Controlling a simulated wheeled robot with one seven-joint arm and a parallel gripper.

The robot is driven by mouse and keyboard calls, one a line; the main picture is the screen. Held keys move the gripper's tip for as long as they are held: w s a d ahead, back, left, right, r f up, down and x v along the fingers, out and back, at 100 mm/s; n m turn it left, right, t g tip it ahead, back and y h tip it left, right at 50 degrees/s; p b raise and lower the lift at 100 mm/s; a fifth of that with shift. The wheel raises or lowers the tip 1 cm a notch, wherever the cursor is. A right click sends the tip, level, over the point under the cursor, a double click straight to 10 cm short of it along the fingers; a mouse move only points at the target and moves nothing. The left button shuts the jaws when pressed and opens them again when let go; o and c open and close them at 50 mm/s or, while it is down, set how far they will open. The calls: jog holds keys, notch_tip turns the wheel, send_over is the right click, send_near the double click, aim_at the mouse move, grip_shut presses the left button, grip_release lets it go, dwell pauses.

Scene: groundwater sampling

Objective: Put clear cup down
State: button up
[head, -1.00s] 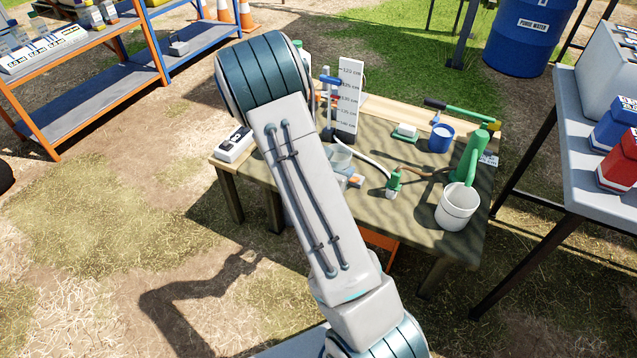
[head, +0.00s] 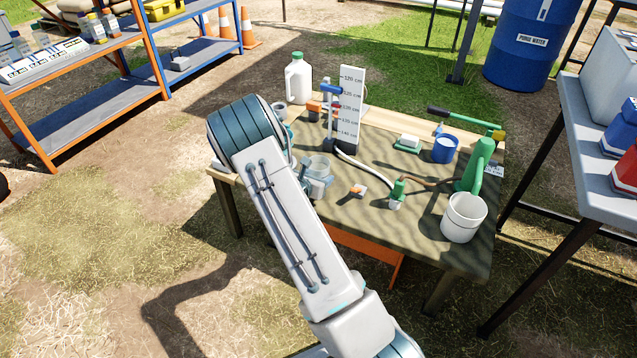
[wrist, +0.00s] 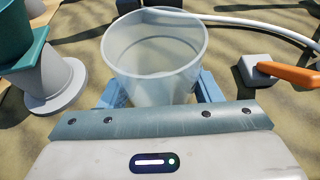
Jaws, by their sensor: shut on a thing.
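The clear cup (head: 319,164) is upright over the left part of the table, in the jaws of my gripper (head: 317,184). In the wrist view, the clear cup (wrist: 155,60) stands between the two blue fingers of my gripper (wrist: 160,93), which is shut on it. The cup's mouth is open to the top and it looks empty. Its base is hidden behind the gripper, so I cannot tell whether it touches the table (head: 400,225).
A small grey block with an orange lever (head: 357,191) lies right of the cup. A pale hose (head: 362,168) runs behind it. A teal and pale object (wrist: 45,70) is close on the left. A white bucket (head: 463,217) and the depth board (head: 350,105) stand farther off.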

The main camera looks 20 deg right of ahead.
jog(key=shift+f, duration=0.6)
jog(key=shift+f, duration=0.2)
jog(key=o, duration=1)
jog(key=shift+o, duration=0.2)
jog(key=shift+r, duration=0.1)
